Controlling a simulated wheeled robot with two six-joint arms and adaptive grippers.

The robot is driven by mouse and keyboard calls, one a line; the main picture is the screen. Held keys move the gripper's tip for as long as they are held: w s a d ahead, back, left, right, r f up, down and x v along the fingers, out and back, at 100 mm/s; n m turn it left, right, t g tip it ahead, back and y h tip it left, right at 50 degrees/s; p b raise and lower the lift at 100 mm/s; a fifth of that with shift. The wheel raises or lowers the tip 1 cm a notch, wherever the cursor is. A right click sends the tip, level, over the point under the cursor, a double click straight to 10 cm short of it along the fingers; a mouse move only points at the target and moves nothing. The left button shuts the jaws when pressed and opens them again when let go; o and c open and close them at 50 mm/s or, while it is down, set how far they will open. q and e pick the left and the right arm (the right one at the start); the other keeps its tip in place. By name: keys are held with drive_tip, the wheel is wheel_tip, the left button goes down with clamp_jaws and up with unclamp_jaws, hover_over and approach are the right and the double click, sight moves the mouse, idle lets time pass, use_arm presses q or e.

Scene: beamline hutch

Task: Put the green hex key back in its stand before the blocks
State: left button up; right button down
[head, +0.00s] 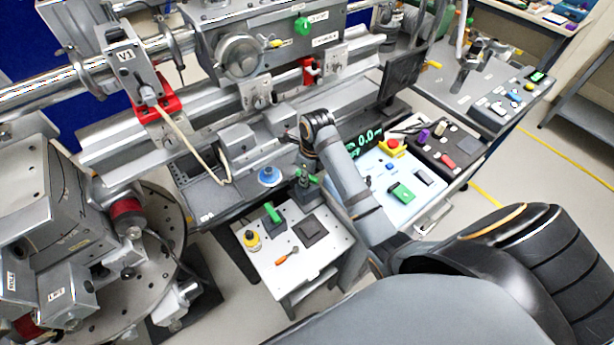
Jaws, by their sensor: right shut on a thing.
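My right gripper (306,172) reaches down over the back right corner of the small white table. It is shut on a small green thing (314,179), which looks like the green hex key; the fingers hide much of it. A dark block (307,197) is just below the fingers and may be the stand; I cannot tell whether the key is in it or above it. Another green-handled piece (272,211) stands in a dark base on the same table, left of the gripper. My left gripper is not in view.
The white table (262,262) also bears a yellow-topped piece (252,240), an orange-handled tool (287,255) and a dark square pad (311,230). A blue round piece (268,176) and grey rail blocks (236,140) are behind. A panel with buttons (372,165) is at right.

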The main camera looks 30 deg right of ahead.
drive_tip(key=shift+s, duration=0.1)
drive_tip(key=c, duration=1.3)
unclamp_jaws()
drive_tip(key=shift+f, duration=0.15)
drive_tip(key=r, duration=0.2)
drive_tip(key=r+p, duration=0.1)
drive_tip(key=r, duration=0.4)
drive_tip(key=shift+s+d+r, duration=0.15)
drive_tip(key=shift+s+d, duration=0.1)
drive_tip(key=r+p, duration=0.1)
drive_tip(key=p, duration=0.1)
drive_tip(key=r+p, duration=0.4)
drive_tip(key=shift+s+d, duration=0.15)
drive_tip(key=shift+s, duration=0.2)
